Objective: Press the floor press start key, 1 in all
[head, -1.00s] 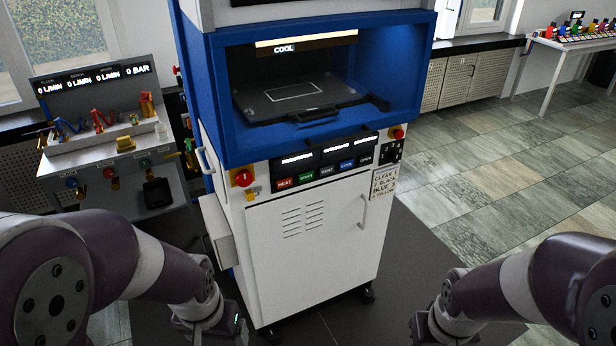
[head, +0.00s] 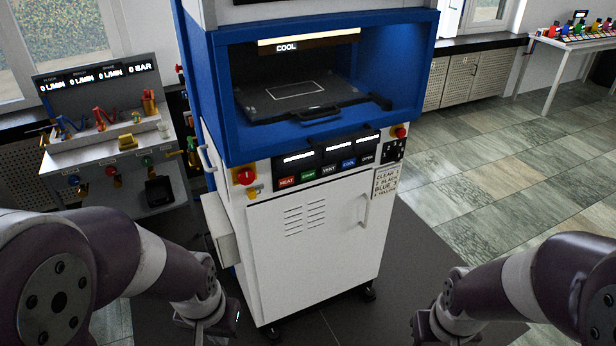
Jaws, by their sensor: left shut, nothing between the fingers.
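The floor press (head: 310,250) stands in the middle, a blue and white cabinet on castors. Its green start key (head: 308,177) is in the front key row, between the red HEAT key (head: 287,182) and the VENT key (head: 328,170). The blue COOL key (head: 348,163) and dark OPEN key (head: 368,158) are further right. My left gripper (head: 228,325) is low at the bottom edge, left of the press door and well below the keys. It is shut and empty, only partly seen. My right arm comes in at the lower right; its gripper is out of view.
Red knobs sit at the panel's left (head: 245,176) and right (head: 399,132). A door handle (head: 363,209) and a grey side box (head: 219,226) stick out. A gas bench (head: 120,160) stands left. A side table (head: 575,42) is back right. Floor to the right is clear.

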